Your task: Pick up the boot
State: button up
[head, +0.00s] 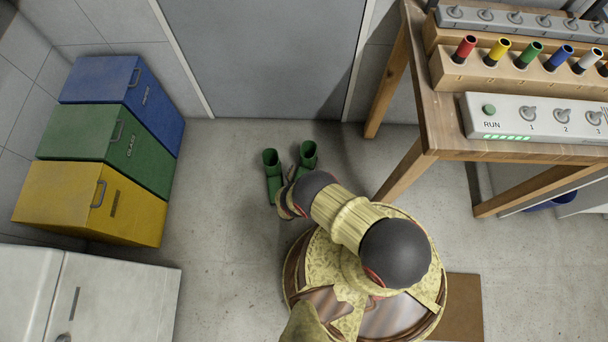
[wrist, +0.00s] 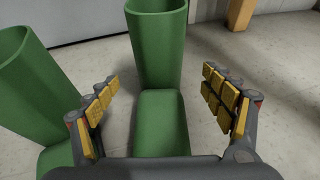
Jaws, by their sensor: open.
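Two green boots stand upright on the floor in front of the grey door. The right boot (head: 308,152) is partly hidden by my arm in the head view. In the wrist view this boot (wrist: 158,110) lies between the two fingers, its shaft beyond the fingertips and its foot toward the palm. The left boot (head: 271,170) stands beside it; in the wrist view it (wrist: 28,85) is outside the left finger. My gripper (wrist: 163,95) is open, with yellow pads on either side of the right boot and visible gaps to it.
Blue (head: 110,82), green (head: 105,145) and yellow (head: 90,205) bins stand at the left. A wooden table (head: 440,130) with switches and colored tubes is at the right, its leg (head: 385,95) near the boots. Floor between bins and boots is clear.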

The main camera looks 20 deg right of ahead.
aim_at(305, 164)
jog(key=x, duration=0.1)
jog(key=b+x, duration=0.1)
jog(key=x, duration=0.3)
jog(key=shift+w+r, duration=0.1)
jog(key=shift+r, duration=0.2)
jog(key=shift+c, duration=0.2)
jog(key=c, duration=2)
jog(key=shift+c, duration=0.3)
jog(key=shift+r, duration=0.15)
